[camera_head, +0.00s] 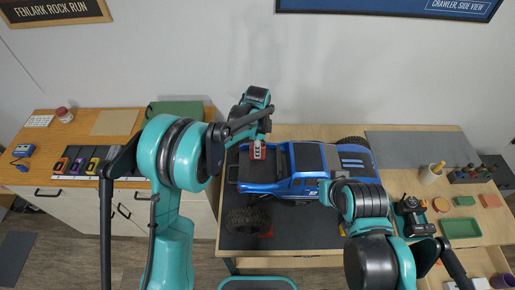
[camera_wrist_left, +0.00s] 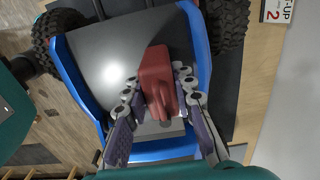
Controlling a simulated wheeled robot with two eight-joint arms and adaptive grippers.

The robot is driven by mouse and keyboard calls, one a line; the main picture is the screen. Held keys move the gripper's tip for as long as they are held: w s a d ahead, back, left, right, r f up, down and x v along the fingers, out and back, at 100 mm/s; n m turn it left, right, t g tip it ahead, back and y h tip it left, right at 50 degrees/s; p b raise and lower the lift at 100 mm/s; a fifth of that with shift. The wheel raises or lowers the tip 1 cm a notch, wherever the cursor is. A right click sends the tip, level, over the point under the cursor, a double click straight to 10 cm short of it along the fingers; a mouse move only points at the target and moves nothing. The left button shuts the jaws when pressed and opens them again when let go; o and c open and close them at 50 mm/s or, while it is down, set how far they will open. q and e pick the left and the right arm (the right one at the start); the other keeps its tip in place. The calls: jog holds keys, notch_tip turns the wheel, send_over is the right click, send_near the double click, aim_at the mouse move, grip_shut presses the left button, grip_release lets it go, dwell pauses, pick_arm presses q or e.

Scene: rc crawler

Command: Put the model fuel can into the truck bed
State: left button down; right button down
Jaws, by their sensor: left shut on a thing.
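The blue truck (camera_head: 318,160) stands on the bench, its open bed (camera_head: 236,172) at the left end. My left gripper (camera_head: 258,143) is above the bed, shut on the red fuel can (camera_head: 258,153). In the left wrist view the can (camera_wrist_left: 155,75) sits between the two fingers (camera_wrist_left: 157,95), over the dark floor of the bed (camera_wrist_left: 108,65) and between its blue side walls. I cannot tell whether the can touches the bed floor.
A dark mat (camera_head: 305,233) lies under the truck. A side cabinet with small coloured items stands left.

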pick_arm(q)
jog(key=shift+f, duration=0.15)
jog(key=c, duration=1.3)
grip_release()
jog(key=shift+o, duration=0.2)
